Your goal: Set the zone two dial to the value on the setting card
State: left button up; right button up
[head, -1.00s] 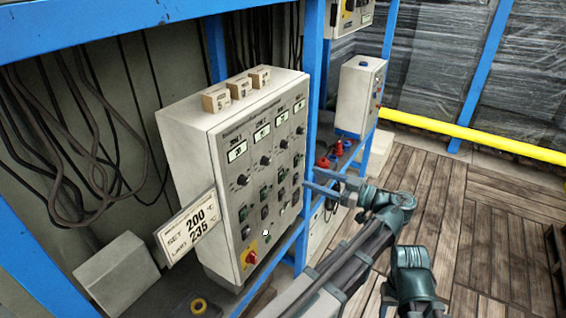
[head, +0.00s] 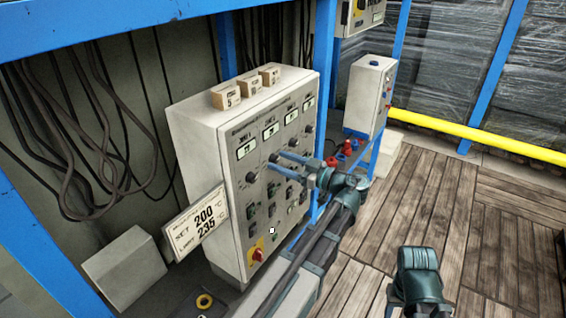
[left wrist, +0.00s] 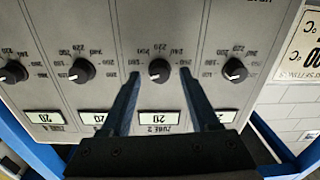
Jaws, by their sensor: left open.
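The grey control cabinet (head: 200,150) has a row of black dials with small displays. The zone two dial (left wrist: 159,70) is in the middle of the upside-down left wrist view, its white mark pointing to the lower left. Its display (left wrist: 158,117) appears to read 20.
Other dials flank it closely, such as the zone one dial (left wrist: 235,70) and another (left wrist: 82,70). Switches and a red knob (head: 257,255) are lower on the panel. Small blocks (head: 248,84) stand on top. A blue post (head: 325,70) rises beside the cabinet.

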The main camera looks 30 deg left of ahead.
pick_arm(q)
grip_shut()
dwell(0.3)
jog(key=shift+m, duration=0.3)
jog(key=m, duration=0.6)
jog(key=shift+f+m, duration=0.1)
jog(key=shift+m, duration=0.2)
jog(key=m, duration=0.6)
jog(key=shift+m+b, duration=0.3)
jog(key=shift+b, duration=0.05)
grip_release()
